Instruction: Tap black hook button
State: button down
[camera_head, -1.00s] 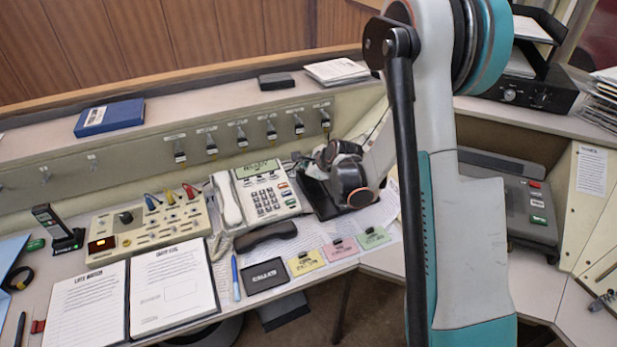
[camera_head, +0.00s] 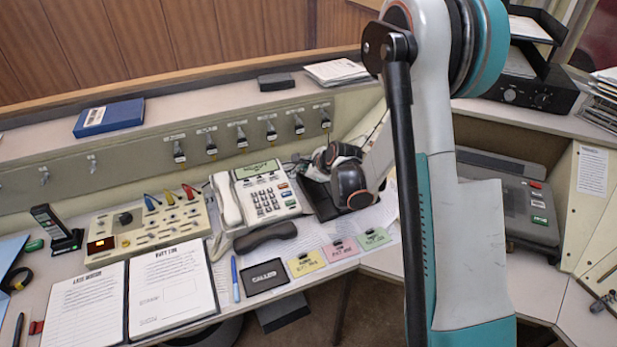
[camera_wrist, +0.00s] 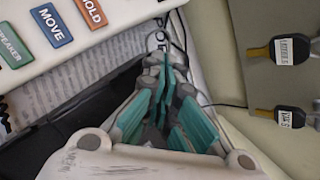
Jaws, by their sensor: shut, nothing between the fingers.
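My gripper (camera_wrist: 165,95) is shut and empty, its teal fingers pressed together. In the head view, my wrist is above a black flat base (camera_head: 322,203) right of the white desk phone (camera_head: 266,195). The black base also shows in the wrist view (camera_wrist: 70,135), left of my fingers. The phone's edge with coloured SPEAKER, MOVE and HOLD keys (camera_wrist: 50,25) is at upper left there. A black handset (camera_head: 265,236) lies in front of the phone. I cannot make out a black hook button; my gripper and wrist cover part of the base. Contact at the fingertips is unclear.
A panel with hanging black plugs (camera_head: 241,137) runs behind the phone; two plugs (camera_wrist: 290,50) are right of my fingers. A thin cable loops near the fingertips. Coloured cards (camera_head: 341,249) lie along the desk's front edge. A switch box (camera_head: 150,225) stands left of the phone.

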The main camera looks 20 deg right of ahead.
aim_at(308, 181)
jog(key=shift+f, duration=0.15)
dwell(0.6)
jog(key=shift+s+r+p, duration=0.1)
jog(key=shift+r+p, duration=0.35)
jog(key=shift+r, duration=0.45)
jog(key=shift+s+r+p, duration=0.2)
jog(key=shift+r+p, duration=0.55)
jog(key=shift+r, duration=0.45)
jog(key=shift+s+r+p, duration=0.15)
jog(key=shift+r+p, duration=0.55)
jog(key=shift+r, duration=0.55)
